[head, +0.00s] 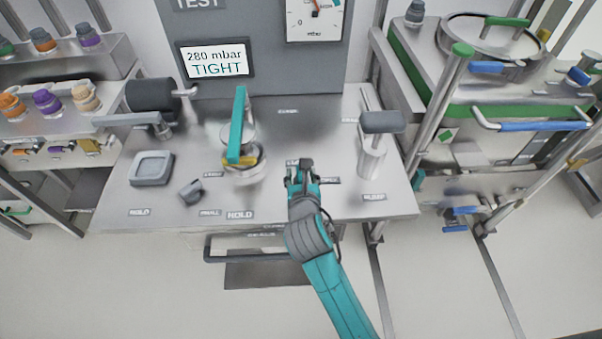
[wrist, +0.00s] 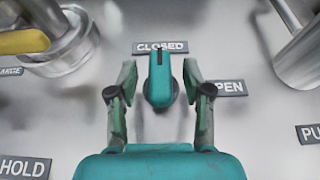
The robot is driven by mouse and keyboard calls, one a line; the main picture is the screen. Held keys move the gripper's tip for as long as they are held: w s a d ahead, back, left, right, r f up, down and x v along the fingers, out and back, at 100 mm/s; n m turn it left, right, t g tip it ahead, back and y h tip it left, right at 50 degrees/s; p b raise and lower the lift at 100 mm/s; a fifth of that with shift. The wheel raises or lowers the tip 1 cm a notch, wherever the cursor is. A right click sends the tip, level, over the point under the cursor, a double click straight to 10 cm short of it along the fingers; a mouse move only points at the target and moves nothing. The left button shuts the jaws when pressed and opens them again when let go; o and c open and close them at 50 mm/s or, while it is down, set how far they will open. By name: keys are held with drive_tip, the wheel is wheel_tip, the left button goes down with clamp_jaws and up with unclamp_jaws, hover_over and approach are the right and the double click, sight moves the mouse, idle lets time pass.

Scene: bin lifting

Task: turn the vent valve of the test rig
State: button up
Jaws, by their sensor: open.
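The vent valve's teal knob (wrist: 160,82) is in the middle of the wrist view. A dark line at its far end points to the CLOSED label (wrist: 161,47). The OPEN label (wrist: 229,88) is to its right, partly covered by a finger. My gripper (wrist: 159,70) is open, with one finger on each side of the knob; small gaps show between them and the knob. In the head view my gripper (head: 302,172) is over the front middle of the rig's table and hides most of the valve. The rig's display (head: 217,62) reads 280 mbar, TIGHT.
A clamp with a long teal lever (head: 238,125) stands close to the left of my gripper. The pump (head: 372,155) with its grey handle stands to the right. A square tray (head: 151,168) and a small grey block (head: 191,192) are on the table's left.

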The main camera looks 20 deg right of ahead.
drive_tip(key=shift+w+d+f, duration=0.15)
drive_tip(key=shift+w+f, duration=0.1)
drive_tip(key=shift+w, duration=0.2)
clamp_jaws()
